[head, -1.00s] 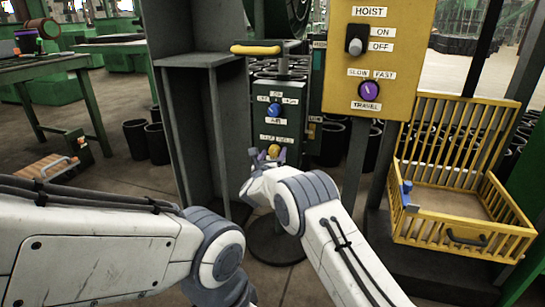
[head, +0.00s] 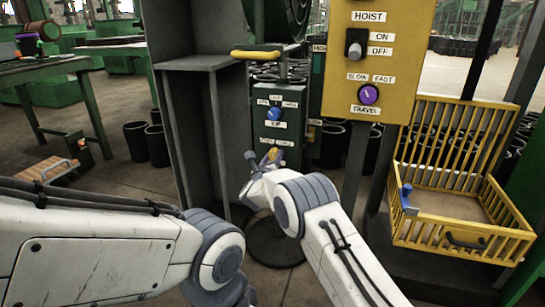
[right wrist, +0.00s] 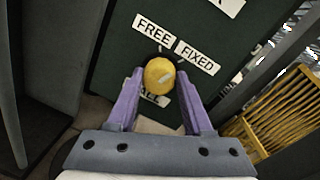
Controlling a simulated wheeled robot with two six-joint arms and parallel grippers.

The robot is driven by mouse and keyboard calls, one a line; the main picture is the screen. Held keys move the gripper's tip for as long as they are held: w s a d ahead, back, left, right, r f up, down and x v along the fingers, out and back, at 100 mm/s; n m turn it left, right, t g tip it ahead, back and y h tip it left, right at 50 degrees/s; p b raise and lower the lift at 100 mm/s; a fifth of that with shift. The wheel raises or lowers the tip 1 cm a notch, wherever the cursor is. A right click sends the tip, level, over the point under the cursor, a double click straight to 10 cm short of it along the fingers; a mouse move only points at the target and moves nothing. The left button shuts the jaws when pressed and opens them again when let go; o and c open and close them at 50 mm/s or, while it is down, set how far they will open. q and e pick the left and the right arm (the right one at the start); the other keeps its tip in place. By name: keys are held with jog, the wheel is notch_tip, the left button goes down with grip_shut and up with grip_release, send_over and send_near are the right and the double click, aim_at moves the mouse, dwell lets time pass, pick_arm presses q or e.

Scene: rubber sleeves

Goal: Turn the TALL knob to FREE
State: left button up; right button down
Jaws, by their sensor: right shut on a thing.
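The yellow TALL knob (right wrist: 160,76) sits on a dark green panel (right wrist: 110,55) in the right wrist view. The FREE label (right wrist: 153,29) is above it and the FIXED label (right wrist: 197,57) is to its upper right. The TALL label below is partly hidden by the knob. My right gripper (right wrist: 162,84), with purple fingers, is shut on the knob. The knob (head: 273,154) shows small in the head view, low on the green post. My left gripper is out of view.
A blue knob (head: 274,113) is above on the same post, under a yellow handle (head: 256,54). A yellow HOIST panel (head: 425,60) stands to the right.

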jog(key=n+p, duration=0.3)
jog(key=n, duration=0.3)
jog(key=shift+r+g, duration=0.1)
jog(key=shift+g, duration=0.2)
jog(key=shift+a+n+p, duration=0.1)
jog(key=shift+n+p, duration=0.65)
jog(key=shift+n, duration=1.05)
jog(key=shift+h, duration=0.4)
jog(key=shift+c, duration=1.5)
grip_release()
